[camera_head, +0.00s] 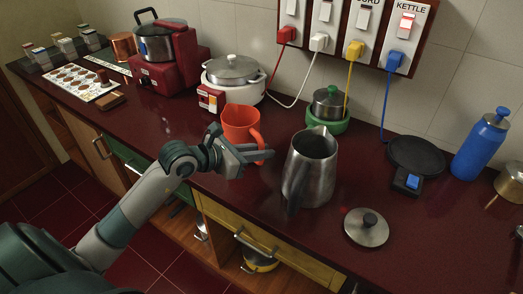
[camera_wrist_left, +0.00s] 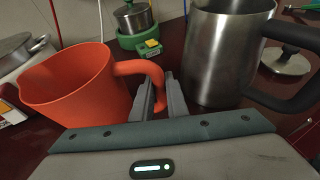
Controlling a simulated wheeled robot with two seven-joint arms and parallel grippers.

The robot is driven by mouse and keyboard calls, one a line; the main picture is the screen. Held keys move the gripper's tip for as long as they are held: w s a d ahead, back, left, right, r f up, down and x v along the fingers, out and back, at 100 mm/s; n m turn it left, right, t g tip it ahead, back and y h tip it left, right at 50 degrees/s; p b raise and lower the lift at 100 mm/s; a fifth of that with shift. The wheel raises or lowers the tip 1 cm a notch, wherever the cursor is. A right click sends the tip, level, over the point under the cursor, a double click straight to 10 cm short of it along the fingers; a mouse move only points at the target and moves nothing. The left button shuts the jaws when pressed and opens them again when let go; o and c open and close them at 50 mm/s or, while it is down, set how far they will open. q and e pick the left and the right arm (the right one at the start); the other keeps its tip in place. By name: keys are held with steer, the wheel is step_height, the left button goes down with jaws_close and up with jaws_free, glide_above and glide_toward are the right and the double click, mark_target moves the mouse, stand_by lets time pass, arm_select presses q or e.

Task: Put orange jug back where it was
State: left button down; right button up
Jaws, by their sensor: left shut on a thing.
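The orange jug (camera_head: 238,122) is at the counter's middle, roughly upright in the head view. It also shows at the left of the left wrist view (camera_wrist_left: 75,88), its handle reaching to my fingers. My left gripper (camera_head: 252,154) is shut on the jug's handle (camera_wrist_left: 150,70); the fingers (camera_wrist_left: 168,98) hide part of the grip. I cannot tell whether the jug's base touches the counter. My right gripper is not in view.
A steel pitcher (camera_head: 312,165) stands close right of my left gripper, with a lid (camera_head: 366,227) beyond it. Behind are a white cooker (camera_head: 232,73) and a small pot (camera_head: 328,104) on a green base. A blue bottle (camera_head: 480,145) stands at right.

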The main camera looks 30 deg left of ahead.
arm_select(q)
steer(key=shift+f, duration=0.15)
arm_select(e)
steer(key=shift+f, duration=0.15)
arm_select(q)
steer(key=c, duration=1.7)
jaws_free()
steer(key=shift+c, duration=0.2)
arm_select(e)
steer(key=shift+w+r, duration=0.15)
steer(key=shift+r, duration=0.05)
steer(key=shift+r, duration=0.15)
